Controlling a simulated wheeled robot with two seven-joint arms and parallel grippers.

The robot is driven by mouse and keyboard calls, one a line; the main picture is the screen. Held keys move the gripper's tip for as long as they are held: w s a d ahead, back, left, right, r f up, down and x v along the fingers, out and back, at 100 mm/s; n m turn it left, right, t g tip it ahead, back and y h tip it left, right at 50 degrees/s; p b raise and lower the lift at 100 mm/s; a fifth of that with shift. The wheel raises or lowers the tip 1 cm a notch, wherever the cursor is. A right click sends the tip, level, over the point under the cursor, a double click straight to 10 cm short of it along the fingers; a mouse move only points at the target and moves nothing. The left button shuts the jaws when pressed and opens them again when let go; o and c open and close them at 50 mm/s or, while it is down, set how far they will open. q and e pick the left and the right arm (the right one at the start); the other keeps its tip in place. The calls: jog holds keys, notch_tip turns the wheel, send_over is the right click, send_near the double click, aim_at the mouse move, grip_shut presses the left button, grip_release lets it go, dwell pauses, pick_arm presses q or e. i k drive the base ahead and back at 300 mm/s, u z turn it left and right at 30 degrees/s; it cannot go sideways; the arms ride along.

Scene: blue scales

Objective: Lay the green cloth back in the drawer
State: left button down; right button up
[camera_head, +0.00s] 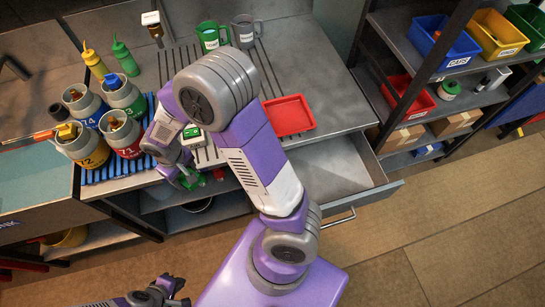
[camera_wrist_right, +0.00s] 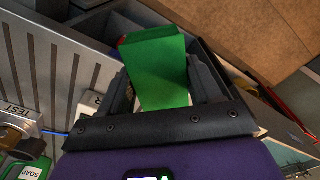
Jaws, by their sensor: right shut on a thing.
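My right gripper (camera_wrist_right: 166,88) is shut on the green cloth (camera_wrist_right: 158,68), which stands up as a flat green block between its two dark fingers. In the head view the green cloth (camera_head: 188,183) shows only in small part near the counter's front edge, mostly hidden by my right arm. The drawer (camera_head: 335,160) is pulled out at the counter's front right, and the part of its grey floor that shows is bare. The held cloth is left of the drawer. My left gripper (camera_head: 180,291) is low at the left, away from the counter, with its fingers apart and empty.
A red tray (camera_head: 289,115) lies on the counter behind the drawer. Numbered pots (camera_head: 123,134) stand on a blue ribbed mat at left. Green (camera_head: 212,36) and grey mugs (camera_head: 246,31) and yellow and green bottles stand behind. A shelf with coloured bins (camera_head: 443,43) is at right.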

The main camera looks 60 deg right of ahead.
aim_at(315, 184)
jog(key=u, duration=0.15)
jog(key=k, duration=0.95)
jog(key=z, duration=1.05)
jog(key=i, duration=0.5)
